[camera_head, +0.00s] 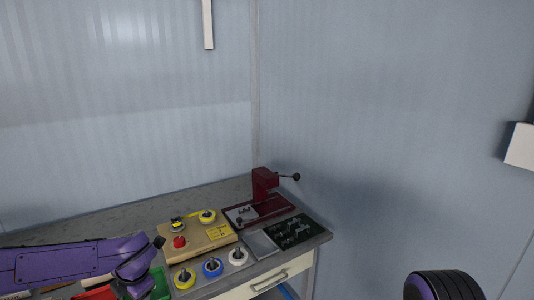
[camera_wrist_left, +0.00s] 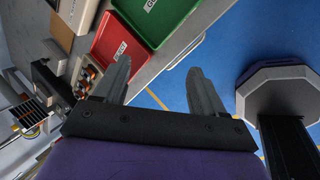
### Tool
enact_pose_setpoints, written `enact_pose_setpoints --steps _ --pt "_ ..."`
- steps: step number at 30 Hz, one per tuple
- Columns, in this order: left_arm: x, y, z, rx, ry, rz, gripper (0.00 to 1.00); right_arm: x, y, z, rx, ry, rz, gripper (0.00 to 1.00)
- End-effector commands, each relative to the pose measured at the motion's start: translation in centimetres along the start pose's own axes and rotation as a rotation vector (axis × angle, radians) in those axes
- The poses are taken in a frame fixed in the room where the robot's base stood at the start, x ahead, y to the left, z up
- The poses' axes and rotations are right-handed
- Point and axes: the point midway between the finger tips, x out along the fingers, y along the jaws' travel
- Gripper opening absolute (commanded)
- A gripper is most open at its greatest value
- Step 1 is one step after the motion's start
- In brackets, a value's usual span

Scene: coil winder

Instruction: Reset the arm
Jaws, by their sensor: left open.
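My left arm (camera_head: 70,262) comes in from the left in the head view, a purple link reaching over the bench's left part, with the wrist bending down near the green bin. Its fingertips cannot be made out there. In the left wrist view my left gripper (camera_wrist_left: 160,84) is open, with its two grey fingers wide apart and nothing between them. It points toward the bench edge, near the red bin (camera_wrist_left: 117,48) and the green bin (camera_wrist_left: 152,14). My right gripper is not in view; a black and purple rounded part of mine (camera_head: 444,285) shows at the lower right.
The grey bench (camera_head: 60,232) carries a wooden board (camera_head: 197,241) with yellow spools and a red button, a dark red press (camera_head: 264,190), a black tray (camera_head: 293,231) and yellow, blue and white spools in front. Walls stand close behind. Blue floor (camera_wrist_left: 230,45) lies beyond the bench edge.

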Motion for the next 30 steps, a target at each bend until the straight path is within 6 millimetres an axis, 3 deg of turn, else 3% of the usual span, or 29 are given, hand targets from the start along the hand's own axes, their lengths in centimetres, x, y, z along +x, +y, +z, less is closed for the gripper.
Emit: enact_pose_setpoints --steps 5,8,10,14,15,18,22,25,30 --pt "4.9 -4.7 -1.3 0.414 -0.015 0.206 0.7 0.3 0.0 0.2 0.0 -0.001 0.001 0.0" --pt "7.8 -8.9 -3.0 0.717 -0.036 0.283 0.7 0.5 0.0 0.2 0.0 -0.001 0.001 0.0" --pt "9.9 -12.7 -5.2 0.96 -0.057 0.308 0.7 0.7 0.0 0.3 0.0 -0.001 0.001 0.0" --pt "13.2 -20.6 -12.3 1.454 -0.115 0.261 0.7 1.1 -0.1 0.5 0.0 -0.001 0.001 0.0" --pt "13.8 -22.6 -15.0 1.587 -0.131 0.226 0.7 1.2 -0.1 0.5 0.0 -0.001 0.001 0.0" --pt "14.5 -25.9 -21.2 1.842 -0.147 0.127 0.7 1.4 -0.1 0.6 0.0 -0.001 0.001 0.0" --pt "15.0 -27.3 -26.4 2.005 -0.104 0.038 0.7 1.7 -0.1 0.7 0.0 -0.001 0.001 0.0" --pt "15.1 -28.3 -27.4 2.038 -0.102 0.009 0.7 1.7 -0.1 0.8 0.0 -0.001 0.001 0.0" --pt "15.1 -28.3 -27.4 2.033 -0.102 0.008 0.7 1.7 -0.1 0.7 0.0 -0.001 0.001 0.0"
